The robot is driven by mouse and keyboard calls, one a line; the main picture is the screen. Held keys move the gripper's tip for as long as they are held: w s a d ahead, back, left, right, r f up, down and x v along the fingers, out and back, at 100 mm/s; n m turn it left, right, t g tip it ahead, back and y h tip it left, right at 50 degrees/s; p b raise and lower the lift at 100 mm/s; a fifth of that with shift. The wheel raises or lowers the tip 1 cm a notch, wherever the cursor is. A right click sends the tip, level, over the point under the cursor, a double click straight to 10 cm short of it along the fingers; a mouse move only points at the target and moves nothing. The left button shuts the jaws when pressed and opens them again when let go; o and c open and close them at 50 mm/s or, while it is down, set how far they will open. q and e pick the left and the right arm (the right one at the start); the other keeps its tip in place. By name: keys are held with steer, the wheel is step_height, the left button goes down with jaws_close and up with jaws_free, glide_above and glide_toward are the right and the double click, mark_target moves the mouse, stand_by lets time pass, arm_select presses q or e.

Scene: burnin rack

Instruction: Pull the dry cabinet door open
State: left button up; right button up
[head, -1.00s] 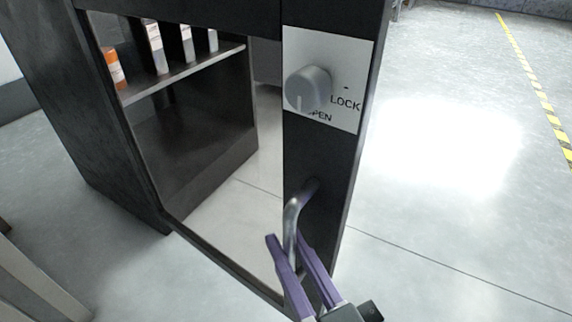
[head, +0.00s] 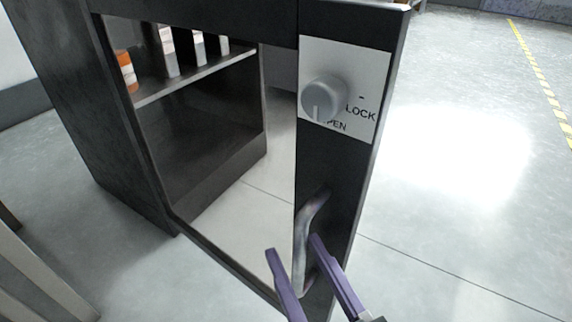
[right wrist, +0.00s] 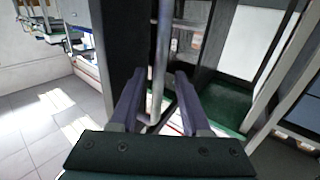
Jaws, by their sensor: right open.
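The black dry cabinet door (head: 335,165) stands swung out from the cabinet (head: 75,110) in the head view, with a window opening in its frame. Its grey bar handle (head: 311,215) is upright, low on the door's right side. My right gripper (head: 292,248) is open at the lower part of the handle, one purple finger on each side. In the right wrist view the handle bar (right wrist: 160,60) runs between the spread fingers (right wrist: 157,90). Contact with either finger cannot be told. My left gripper is not in view.
A grey knob (head: 323,97) sits on a white plate marked LOCK and OPEN above the handle. Bottles (head: 168,52) stand on a shelf inside the cabinet. The floor (head: 455,200) right of the door is clear.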

steer(key=p+v, duration=0.2)
steer(key=v, duration=0.7)
steer(key=shift+s, duration=0.1)
